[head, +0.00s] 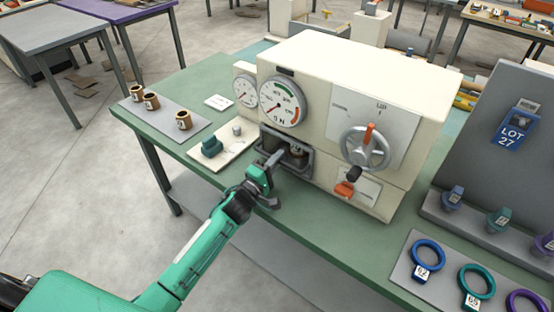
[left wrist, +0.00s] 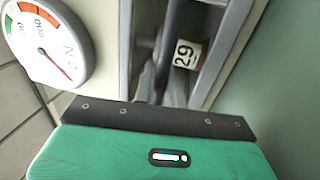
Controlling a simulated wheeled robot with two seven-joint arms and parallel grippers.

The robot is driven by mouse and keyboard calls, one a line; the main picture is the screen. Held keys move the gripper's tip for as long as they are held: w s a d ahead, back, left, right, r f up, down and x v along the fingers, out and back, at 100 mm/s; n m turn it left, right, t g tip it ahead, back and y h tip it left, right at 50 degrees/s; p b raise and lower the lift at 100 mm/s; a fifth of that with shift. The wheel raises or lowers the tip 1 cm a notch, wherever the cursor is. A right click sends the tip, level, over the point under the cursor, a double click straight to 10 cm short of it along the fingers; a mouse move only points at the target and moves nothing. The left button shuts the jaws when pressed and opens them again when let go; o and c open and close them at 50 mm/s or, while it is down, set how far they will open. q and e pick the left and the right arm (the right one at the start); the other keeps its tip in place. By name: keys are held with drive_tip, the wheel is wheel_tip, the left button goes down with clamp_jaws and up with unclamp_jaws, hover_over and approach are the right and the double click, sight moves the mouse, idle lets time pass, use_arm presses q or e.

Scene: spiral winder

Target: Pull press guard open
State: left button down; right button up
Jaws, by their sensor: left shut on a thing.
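The cream press machine (head: 350,85) stands on the green bench. Its press guard (head: 305,172) is a dark grey frame at the low opening in the machine's front, below the large dial. My left gripper (head: 270,163) is at the left side of this opening and is shut on the guard; the exact contact is hard to see. In the left wrist view, a dark bar of the guard (left wrist: 172,45) runs up from the gripper's edge. Behind it, inside the opening, is a part with a white tag reading 29 (left wrist: 186,54). My right gripper is not in view.
A pale plate with a green part (head: 211,147) lies to the left. Tagged rings lie on a grey tray (head: 406,272) at the right. The green bench front is clear.

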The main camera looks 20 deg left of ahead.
use_arm(q)
drive_tip(key=shift+s, duration=0.1)
drive_tip(key=shift+s+a, duration=0.1)
drive_tip(key=shift+s, duration=0.1)
drive_tip(key=r+p+v, duration=0.1)
drive_tip(key=p+v, duration=0.2)
drive_tip(key=v, duration=0.4)
drive_tip(key=r+p+v, duration=0.2)
drive_tip(key=p+v, duration=0.1)
drive_tip(key=v, duration=0.4)
drive_tip(key=shift+s+a+f, duration=0.2)
drive_tip(key=shift+s+a, duration=0.05)
drive_tip(key=shift+s, duration=0.35)
drive_tip(key=c, duration=1.6)
unclamp_jaws()
drive_tip(key=shift+o, duration=0.2)
